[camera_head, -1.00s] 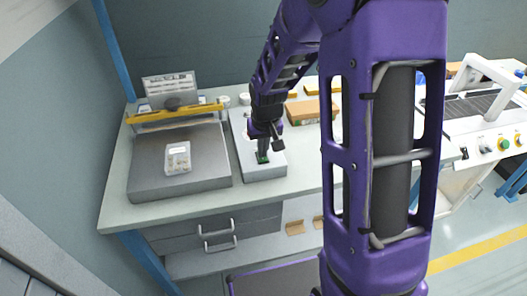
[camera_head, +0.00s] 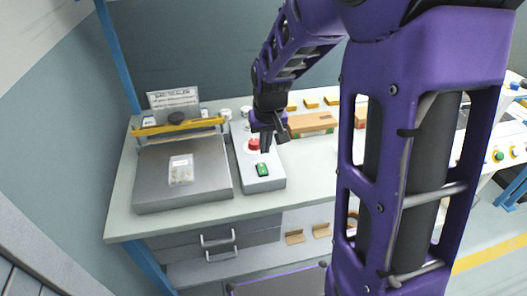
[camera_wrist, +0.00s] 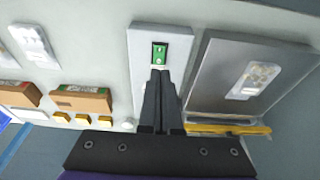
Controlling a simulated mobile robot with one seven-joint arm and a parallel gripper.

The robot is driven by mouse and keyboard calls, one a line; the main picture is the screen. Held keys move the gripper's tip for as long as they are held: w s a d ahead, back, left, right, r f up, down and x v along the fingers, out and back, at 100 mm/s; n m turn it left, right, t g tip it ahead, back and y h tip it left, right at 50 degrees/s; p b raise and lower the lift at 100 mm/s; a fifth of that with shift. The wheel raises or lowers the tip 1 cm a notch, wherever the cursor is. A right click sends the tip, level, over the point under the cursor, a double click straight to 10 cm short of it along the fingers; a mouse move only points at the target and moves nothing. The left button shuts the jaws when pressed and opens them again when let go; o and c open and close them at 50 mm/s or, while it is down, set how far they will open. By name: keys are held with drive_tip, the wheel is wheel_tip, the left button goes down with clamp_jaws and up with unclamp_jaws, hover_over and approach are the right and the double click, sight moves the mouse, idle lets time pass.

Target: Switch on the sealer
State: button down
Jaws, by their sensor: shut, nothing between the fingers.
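The sealer (camera_head: 183,153) is a flat grey plate with a yellow bar (camera_head: 180,125) across its back and a sign (camera_head: 173,99) behind. A clear bag with small parts (camera_head: 181,170) lies on the plate. Right of it is a light grey control box (camera_head: 262,184) with a red button (camera_head: 253,144) and a green switch (camera_head: 262,169). The switch also shows in the wrist view (camera_wrist: 160,53), just beyond my fingertips. My gripper (camera_head: 268,149) is shut and empty over the box, its tips beside the red button and apart from the green switch. The red button is hidden in the wrist view.
Cardboard boxes (camera_head: 312,122) and small yellow blocks (camera_head: 311,103) stand right of the control box. Small white jars (camera_head: 225,114) stand behind it. Drawers (camera_head: 217,240) are under the bench. The bench front strip is clear.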

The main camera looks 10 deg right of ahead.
drive_tip(key=shift+s+v, duration=0.25)
drive_tip(key=shift+v, duration=0.85)
drive_tip(key=shift+s+v, duration=0.25)
drive_tip(key=shift+v, duration=0.85)
drive_tip(key=shift+f, duration=0.15)
